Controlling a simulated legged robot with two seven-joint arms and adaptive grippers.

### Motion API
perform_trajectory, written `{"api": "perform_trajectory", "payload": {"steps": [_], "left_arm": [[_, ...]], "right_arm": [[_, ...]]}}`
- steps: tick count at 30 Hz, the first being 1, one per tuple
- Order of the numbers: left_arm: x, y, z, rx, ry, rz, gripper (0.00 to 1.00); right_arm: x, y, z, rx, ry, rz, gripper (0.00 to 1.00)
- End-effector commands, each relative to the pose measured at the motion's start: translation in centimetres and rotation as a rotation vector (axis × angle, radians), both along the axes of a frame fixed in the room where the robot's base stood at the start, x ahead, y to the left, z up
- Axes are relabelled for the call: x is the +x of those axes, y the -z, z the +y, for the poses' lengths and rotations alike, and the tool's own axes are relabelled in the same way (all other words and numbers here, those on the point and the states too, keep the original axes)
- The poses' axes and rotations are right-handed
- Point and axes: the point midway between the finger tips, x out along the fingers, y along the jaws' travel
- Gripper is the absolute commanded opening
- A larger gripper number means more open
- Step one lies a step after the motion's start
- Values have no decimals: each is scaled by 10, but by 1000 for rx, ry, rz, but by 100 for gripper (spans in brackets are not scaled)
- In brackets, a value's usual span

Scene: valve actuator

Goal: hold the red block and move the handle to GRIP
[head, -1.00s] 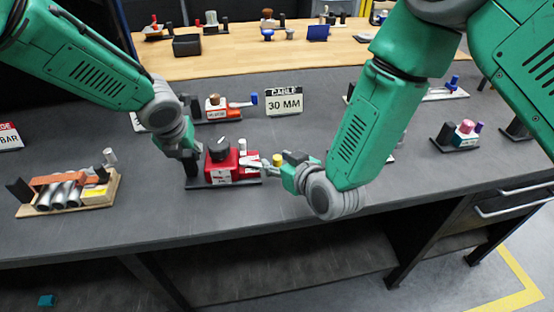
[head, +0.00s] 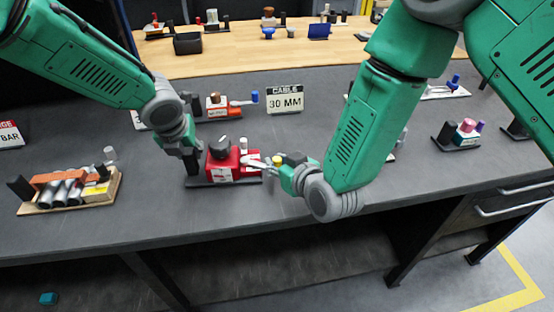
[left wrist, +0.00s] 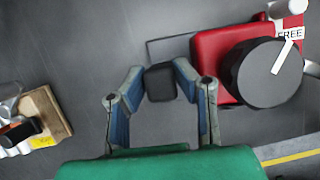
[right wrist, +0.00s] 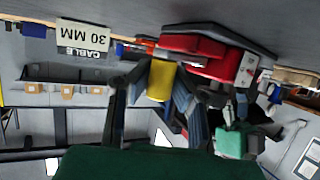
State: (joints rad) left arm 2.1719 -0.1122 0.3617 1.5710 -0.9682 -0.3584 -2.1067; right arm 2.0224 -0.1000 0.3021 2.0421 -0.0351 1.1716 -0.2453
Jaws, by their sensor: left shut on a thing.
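The red block (head: 222,170) stands on a dark base plate and carries a black round knob (head: 219,147). In the left wrist view the knob's white pointer (left wrist: 283,57) lies toward a FREE label (left wrist: 289,34). A silver handle (head: 254,162) reaches right from the block, with a yellow piece (head: 277,160) near its end. My left gripper (left wrist: 158,80) is shut on the black post (left wrist: 161,84) beside the red block. My right gripper (right wrist: 160,84) has its fingers apart, either side of the yellow piece (right wrist: 161,80); contact cannot be told.
A CABLE 30 MM sign (head: 285,99) and a device with a blue-tipped lever (head: 217,106) stand behind. A wooden tray with pipes (head: 70,192) lies at the left. Another small device (head: 465,133) stands at the right. The grey bench (head: 110,235) is clear in front.

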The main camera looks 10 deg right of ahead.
Motion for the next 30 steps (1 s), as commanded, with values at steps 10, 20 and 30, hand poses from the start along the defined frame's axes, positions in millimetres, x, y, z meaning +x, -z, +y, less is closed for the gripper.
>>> {"api": "perform_trajectory", "payload": {"steps": [10,20,30], "left_arm": [[-1,2,1,1,-4,4,0],[-1,2,1,1,-3,4,0],[-1,2,1,2,-2,4,0]], "right_arm": [[0,0,-1,0,1,0,39],[-35,-14,-14,-2,1,4,39],[-91,-39,-35,-1,2,2,39]]}}
